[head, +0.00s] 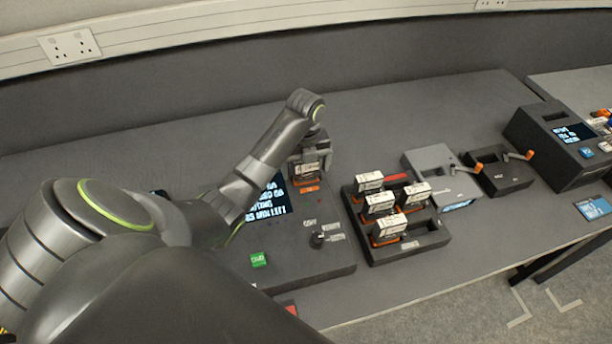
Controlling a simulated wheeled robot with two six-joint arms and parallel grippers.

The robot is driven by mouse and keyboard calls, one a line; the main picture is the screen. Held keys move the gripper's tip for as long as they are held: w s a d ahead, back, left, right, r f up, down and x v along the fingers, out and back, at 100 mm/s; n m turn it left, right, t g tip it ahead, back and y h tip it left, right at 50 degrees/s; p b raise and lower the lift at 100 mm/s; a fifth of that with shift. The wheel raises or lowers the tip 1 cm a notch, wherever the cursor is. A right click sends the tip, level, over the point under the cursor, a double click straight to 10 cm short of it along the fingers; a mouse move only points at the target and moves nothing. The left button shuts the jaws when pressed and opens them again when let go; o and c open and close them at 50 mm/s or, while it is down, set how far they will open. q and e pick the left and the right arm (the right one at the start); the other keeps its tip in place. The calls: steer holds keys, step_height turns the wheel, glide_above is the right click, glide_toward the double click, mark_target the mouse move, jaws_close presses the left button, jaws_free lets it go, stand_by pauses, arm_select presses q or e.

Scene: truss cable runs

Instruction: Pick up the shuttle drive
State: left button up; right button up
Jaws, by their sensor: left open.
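My left gripper (308,158) points down over a dark console (325,258) and is open. Directly at its fingertips is a drive (305,171) with a pale label and an orange base, standing in the console. The fingers partly cover this drive, and I cannot tell whether they touch it. Several similar white-labelled drives stand in a black rack (416,248) to the right. The labels are too small to read, so I cannot tell by name which drive is the shuttle drive. My right gripper is not in view.
The console has a lit screen (273,197), a green button (259,260) and a black knob (318,239). Right of the rack are a grey box (428,160) and a black box with an orange-tipped lever (506,178). A larger dark unit (545,135) stands far right. The table behind is clear.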

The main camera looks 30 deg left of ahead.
arm_select(q)
steer(key=shift+f, duration=0.2)
steer(key=c, duration=1.4)
steer(key=shift+r, duration=0.15)
